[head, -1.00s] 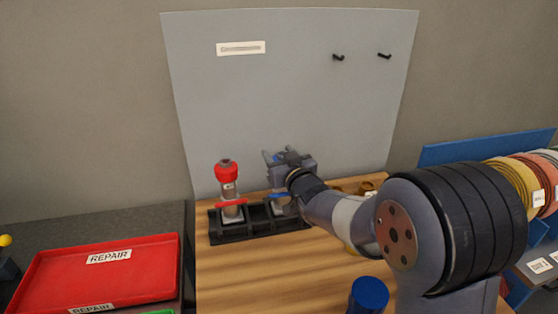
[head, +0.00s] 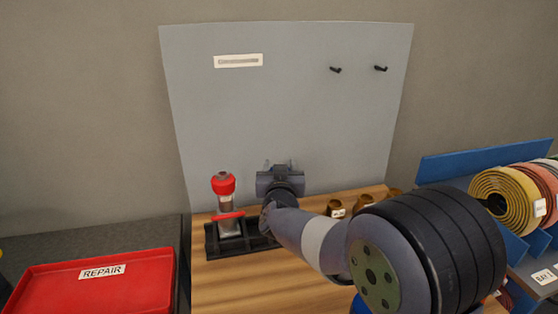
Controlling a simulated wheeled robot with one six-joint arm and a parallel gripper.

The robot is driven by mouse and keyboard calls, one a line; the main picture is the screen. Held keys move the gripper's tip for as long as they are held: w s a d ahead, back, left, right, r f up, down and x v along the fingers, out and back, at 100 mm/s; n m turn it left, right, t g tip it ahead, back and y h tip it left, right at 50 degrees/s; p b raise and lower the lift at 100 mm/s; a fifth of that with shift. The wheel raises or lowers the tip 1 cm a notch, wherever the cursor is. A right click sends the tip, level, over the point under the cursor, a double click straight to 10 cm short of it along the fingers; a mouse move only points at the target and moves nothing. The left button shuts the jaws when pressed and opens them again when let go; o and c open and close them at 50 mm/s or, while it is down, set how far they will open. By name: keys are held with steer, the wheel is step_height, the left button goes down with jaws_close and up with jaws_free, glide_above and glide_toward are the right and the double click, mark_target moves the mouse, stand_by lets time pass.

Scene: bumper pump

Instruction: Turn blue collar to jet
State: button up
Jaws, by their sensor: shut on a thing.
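My gripper (head: 279,169) is over the right part of a black rack (head: 240,248) on the wooden bench. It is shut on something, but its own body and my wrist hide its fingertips. A nozzle with a red cap and red collar (head: 228,217) stands upright in the left slot of the rack. The blue collar is hidden behind my wrist and gripper, so its setting cannot be read. The held thing is most likely the blue-collared nozzle.
Several brass fittings (head: 363,203) stand right of my gripper. A red REPAIR tray (head: 95,285) lies at left. Coiled hoses (head: 505,195) sit on a blue rack at right. A grey panel (head: 290,100) rises behind. Bare bench (head: 245,285) lies in front of the rack.

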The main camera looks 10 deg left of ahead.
steer(key=shift+d+m+h+p, duration=0.15)
steer(key=shift+m+h+p, duration=0.45)
steer(key=shift+h+p, duration=0.45)
steer(key=o, duration=1)
steer(key=s, duration=0.3)
steer(key=s+b, duration=0.1)
steer(key=s, duration=0.3)
steer(key=s+d, duration=0.1)
steer(key=s, duration=0.2)
steer(key=shift+s, duration=0.35)
